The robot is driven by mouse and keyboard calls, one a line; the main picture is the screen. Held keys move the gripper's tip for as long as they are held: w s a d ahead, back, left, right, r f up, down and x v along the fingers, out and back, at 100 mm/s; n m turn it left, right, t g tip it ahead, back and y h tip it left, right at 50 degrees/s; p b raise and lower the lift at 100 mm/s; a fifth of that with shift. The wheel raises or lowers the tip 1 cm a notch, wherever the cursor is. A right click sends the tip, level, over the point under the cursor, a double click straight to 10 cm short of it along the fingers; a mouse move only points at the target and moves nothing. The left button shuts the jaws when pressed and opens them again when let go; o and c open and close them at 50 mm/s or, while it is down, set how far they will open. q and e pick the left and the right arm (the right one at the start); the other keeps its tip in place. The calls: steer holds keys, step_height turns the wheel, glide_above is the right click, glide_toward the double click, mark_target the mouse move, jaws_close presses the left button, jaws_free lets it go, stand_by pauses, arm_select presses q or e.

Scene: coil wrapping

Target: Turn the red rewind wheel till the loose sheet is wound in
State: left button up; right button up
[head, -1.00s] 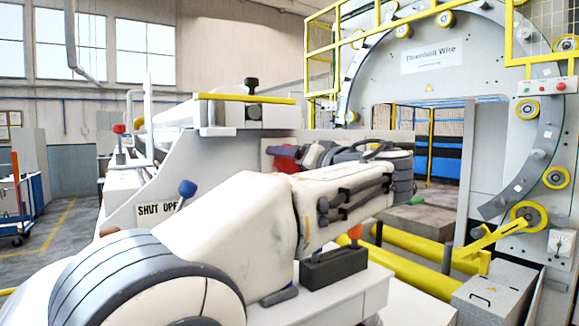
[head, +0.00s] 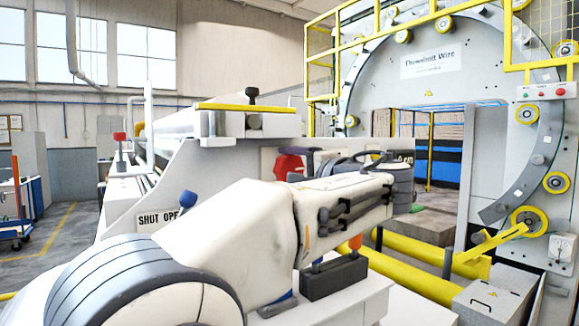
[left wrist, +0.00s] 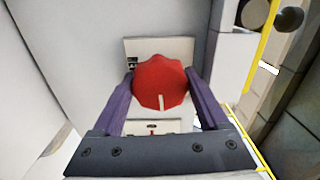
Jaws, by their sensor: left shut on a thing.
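The red rewind wheel (left wrist: 160,83) is a lobed knob with a pale mark near its lower edge, on a light plate (left wrist: 146,47) on a grey panel. My left gripper (left wrist: 162,85) has its two purple fingers on either side of the wheel and is shut on it. In the head view the red wheel (head: 289,165) shows beyond my left arm, which partly hides the gripper (head: 298,160). The loose sheet cannot be made out in either view. My right gripper is not in view.
A blue-knobbed lever (head: 187,199) stands beside a SHUT/OPEN label (head: 158,218). A dark block (head: 334,278) sits on the white ledge below my arm. The large ring machine (head: 430,65) with yellow rollers and rails stands behind at right.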

arm_select(q)
steer(key=m+p, duration=0.1)
steer(key=m, duration=0.2)
steer(key=shift+r+m, duration=0.1)
steer(key=shift+m, duration=0.2)
steer(key=shift+m+p, duration=0.75)
steer(key=shift+m, duration=0.65)
steer(key=o, duration=1.2)
steer(key=shift+o, duration=0.2)
steer(key=shift+s+d+f, duration=0.2)
steer(key=shift+s+d, duration=0.15)
steer(key=b+v, duration=0.3)
steer(key=v, duration=0.6)
steer(key=shift+s+d, duration=0.15)
steer(key=shift+s, duration=0.1)
